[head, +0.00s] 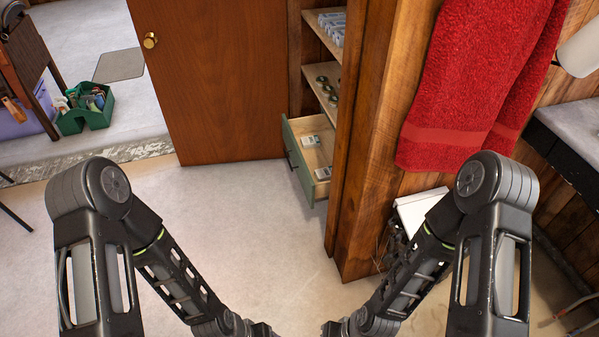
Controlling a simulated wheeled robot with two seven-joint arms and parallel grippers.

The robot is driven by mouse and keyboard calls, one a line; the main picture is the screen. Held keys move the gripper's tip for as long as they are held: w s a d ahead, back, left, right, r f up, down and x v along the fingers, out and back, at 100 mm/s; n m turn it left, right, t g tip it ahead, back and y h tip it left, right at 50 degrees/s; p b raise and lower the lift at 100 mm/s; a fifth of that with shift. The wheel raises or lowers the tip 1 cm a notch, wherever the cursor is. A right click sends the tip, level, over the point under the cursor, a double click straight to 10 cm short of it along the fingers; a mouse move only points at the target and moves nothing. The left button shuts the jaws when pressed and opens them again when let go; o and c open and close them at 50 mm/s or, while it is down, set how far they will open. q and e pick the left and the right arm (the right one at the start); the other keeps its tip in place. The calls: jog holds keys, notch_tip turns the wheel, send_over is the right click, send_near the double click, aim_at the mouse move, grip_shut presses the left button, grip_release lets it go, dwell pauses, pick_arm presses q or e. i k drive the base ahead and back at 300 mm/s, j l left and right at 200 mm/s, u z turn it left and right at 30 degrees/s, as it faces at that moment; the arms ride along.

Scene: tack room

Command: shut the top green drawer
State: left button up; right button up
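The green drawer (296,166) stands pulled out from a wooden cabinet, right of centre in the head view. Its green front faces left and carries a dark handle (291,160). Its pale wood inside is visible, with a few small white boxes (311,141) in it. The wooden corner post hides part of the drawer's right side. No other drawer can be made out below it. Both of my arms reach down toward the bottom centre, well in front of the drawer. My grippers are below the picture's edge, so their state is hidden.
Open shelves (325,47) with small items are above the drawer. A brown door (213,85) stands to its left. A wooden post (368,150) and a red towel (478,80) are at the right. A green caddy (91,117) sits far left. The floor (225,215) before the drawer is clear.

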aim_at(322, 153)
jog(key=z, duration=1.35)
jog(key=i+j, duration=0.45)
jog(key=j, duration=0.3)
jog(key=i+j, duration=0.45)
jog(key=j, duration=0.3)
